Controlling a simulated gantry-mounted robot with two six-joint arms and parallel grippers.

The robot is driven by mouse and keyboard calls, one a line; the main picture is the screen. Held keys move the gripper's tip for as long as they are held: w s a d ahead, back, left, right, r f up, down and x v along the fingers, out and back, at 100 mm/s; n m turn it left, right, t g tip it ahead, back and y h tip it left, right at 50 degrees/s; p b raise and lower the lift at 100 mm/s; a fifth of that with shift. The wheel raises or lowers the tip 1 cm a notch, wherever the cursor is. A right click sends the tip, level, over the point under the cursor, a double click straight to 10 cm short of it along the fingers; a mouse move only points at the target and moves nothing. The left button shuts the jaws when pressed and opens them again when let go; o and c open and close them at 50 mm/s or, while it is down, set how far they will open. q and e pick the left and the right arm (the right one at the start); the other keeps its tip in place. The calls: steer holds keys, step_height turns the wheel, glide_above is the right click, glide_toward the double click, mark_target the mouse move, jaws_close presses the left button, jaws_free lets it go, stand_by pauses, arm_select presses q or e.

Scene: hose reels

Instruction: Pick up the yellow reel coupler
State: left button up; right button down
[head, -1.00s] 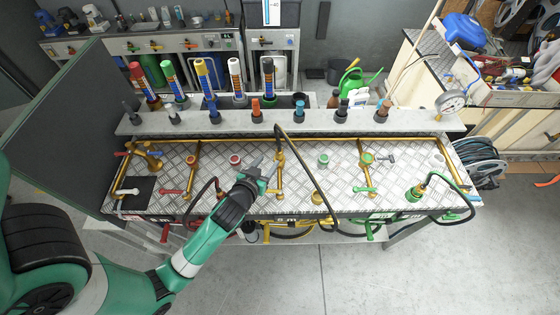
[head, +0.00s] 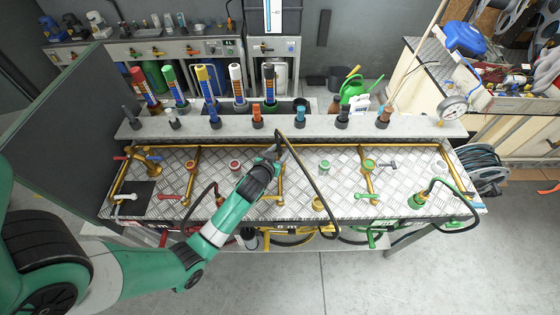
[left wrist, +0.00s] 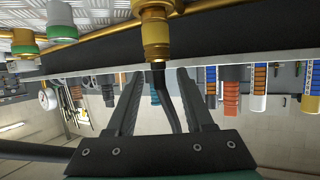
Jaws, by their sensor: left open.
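The yellow reel coupler (left wrist: 156,38), brass-coloured, shows at the top middle of the left wrist view. A black hose (left wrist: 170,100) runs from its end down between my left gripper's fingers. My left gripper (left wrist: 159,76) is open, with one finger on each side of the hose; the fingertips are close to the coupler's end, and I see no grip on it. In the head view my left gripper (head: 274,155) is over the middle of the panel, and the hose (head: 318,185) arches to its right. The coupler is hard to make out there. My right gripper is not in view.
The metal panel (head: 225,205) carries gold pipes, a red-ringed fitting (head: 235,165) and green-ringed fittings (head: 324,165). A grey shelf (head: 420,124) behind it holds several coloured tubes and nozzles. A green hose coupling (head: 418,200) sits at the right.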

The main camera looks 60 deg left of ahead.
arm_select(q)
steer(key=shift+c, duration=0.3)
jaws_close()
steer(key=shift+w, duration=0.1)
steer(key=shift+r, duration=0.35)
step_height(320, 180, up, 3)
steer(key=shift+f+p, duration=0.2)
steer(key=shift+p, duration=0.3)
steer(key=s+d+r+p, duration=0.6)
steer(key=s+d+r, duration=0.2)
steer(key=d, duration=0.3)
steer(key=shift+s+r+p, duration=0.4)
steer(key=shift+r, duration=0.4)
